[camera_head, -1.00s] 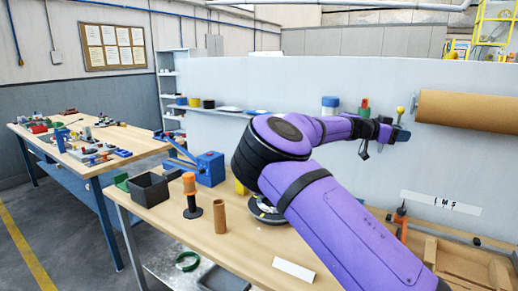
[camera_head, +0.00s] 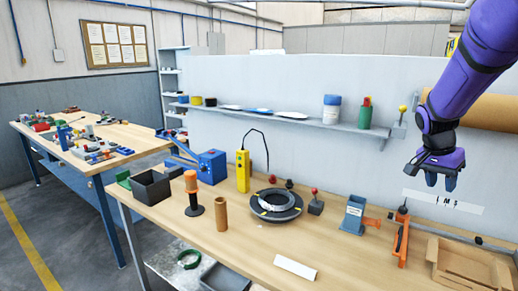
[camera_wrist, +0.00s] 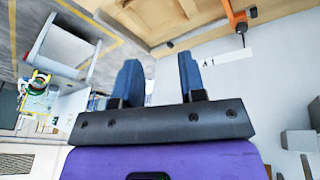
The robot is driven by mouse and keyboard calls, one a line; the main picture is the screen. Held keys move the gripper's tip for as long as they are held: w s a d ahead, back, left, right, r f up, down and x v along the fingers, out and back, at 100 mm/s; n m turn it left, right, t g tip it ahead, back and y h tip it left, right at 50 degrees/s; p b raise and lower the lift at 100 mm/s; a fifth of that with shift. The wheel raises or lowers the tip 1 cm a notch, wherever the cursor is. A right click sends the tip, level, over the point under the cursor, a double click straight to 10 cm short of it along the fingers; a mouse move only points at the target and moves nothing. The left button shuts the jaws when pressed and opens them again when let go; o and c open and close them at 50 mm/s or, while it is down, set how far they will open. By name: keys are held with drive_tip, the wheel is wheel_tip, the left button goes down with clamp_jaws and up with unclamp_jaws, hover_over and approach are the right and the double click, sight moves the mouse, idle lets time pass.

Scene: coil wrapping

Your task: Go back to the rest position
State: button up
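My gripper (camera_head: 438,180) hangs at the upper right in the head view, raised above the bench and in front of the back panel. In the wrist view its two blue fingers (camera_wrist: 157,82) stand apart with nothing between them. A metal coil (camera_head: 276,202) lies on a round black turntable (camera_head: 272,214) in the middle of the wooden bench (camera_head: 235,245), well to the left of my gripper.
On the bench stand a yellow control box (camera_head: 242,171), a brown tube (camera_head: 220,215), a black bin (camera_head: 151,187), a blue dispenser (camera_head: 353,215) and an orange tool (camera_head: 402,238). A wooden tray (camera_head: 470,268) lies below my gripper. A brown roll (camera_head: 490,112) hangs behind my arm.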

drive_tip(key=s+a+r+n+t+y, duration=0.1)
drive_tip(key=s+a+r+n, duration=0.2)
drive_tip(key=s, duration=0.5)
drive_tip(key=s+a+r+n+t+y, duration=0.1)
drive_tip(key=s+a+r+n, duration=0.3)
drive_tip(key=s+a, duration=0.4)
drive_tip(key=s+a+r+n+t+y, duration=0.1)
drive_tip(key=s+a+r+n+t, duration=0.2)
drive_tip(key=s, duration=0.7)
drive_tip(key=shift+a+r+n+y, duration=0.2)
drive_tip(key=shift+a+n+y, duration=0.2)
drive_tip(key=shift+a+n, duration=1.05)
drive_tip(key=shift+a+m, duration=0.25)
